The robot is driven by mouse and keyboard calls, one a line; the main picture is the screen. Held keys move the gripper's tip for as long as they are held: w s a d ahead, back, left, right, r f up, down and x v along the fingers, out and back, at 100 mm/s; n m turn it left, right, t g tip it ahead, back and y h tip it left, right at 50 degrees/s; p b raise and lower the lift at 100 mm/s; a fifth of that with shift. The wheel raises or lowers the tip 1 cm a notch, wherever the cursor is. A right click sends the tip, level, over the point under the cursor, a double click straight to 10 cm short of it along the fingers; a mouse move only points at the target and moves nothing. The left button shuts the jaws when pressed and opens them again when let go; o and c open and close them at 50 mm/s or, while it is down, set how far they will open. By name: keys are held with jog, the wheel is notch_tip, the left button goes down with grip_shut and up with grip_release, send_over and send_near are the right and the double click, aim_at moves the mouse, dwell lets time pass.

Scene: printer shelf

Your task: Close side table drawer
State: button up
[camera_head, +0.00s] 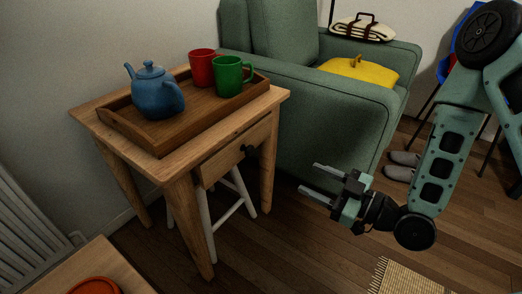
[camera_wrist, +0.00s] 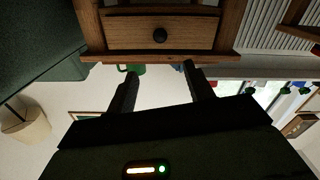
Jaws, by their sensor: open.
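The wooden side table (camera_head: 262,108) stands left of centre in the head view. Its drawer (camera_head: 226,160) has a dark round knob (camera_head: 247,150) and faces my gripper. The drawer front seems to stand slightly out from the table frame, but how far is hard to tell. In the wrist view, which is upside down, the drawer front (camera_wrist: 125,32) and knob (camera_wrist: 160,36) show near the top. My gripper (camera_head: 310,177) is open and empty, to the right of the drawer and apart from it. Its two fingers (camera_wrist: 160,70) point towards the drawer front in the wrist view.
A tray (camera_head: 160,148) on the table holds a blue teapot (camera_head: 156,92), a red mug (camera_head: 203,68) and a green mug (camera_head: 229,77). A green armchair (camera_head: 325,125) stands close behind. A white stool (camera_head: 232,212) is under the table. Floor between gripper and drawer looks clear.

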aim_at(252, 151)
jog(key=b+x, duration=0.6)
jog(key=x, duration=1)
jog(key=shift+w+a, duration=0.25)
jog(key=shift+a, duration=0.1)
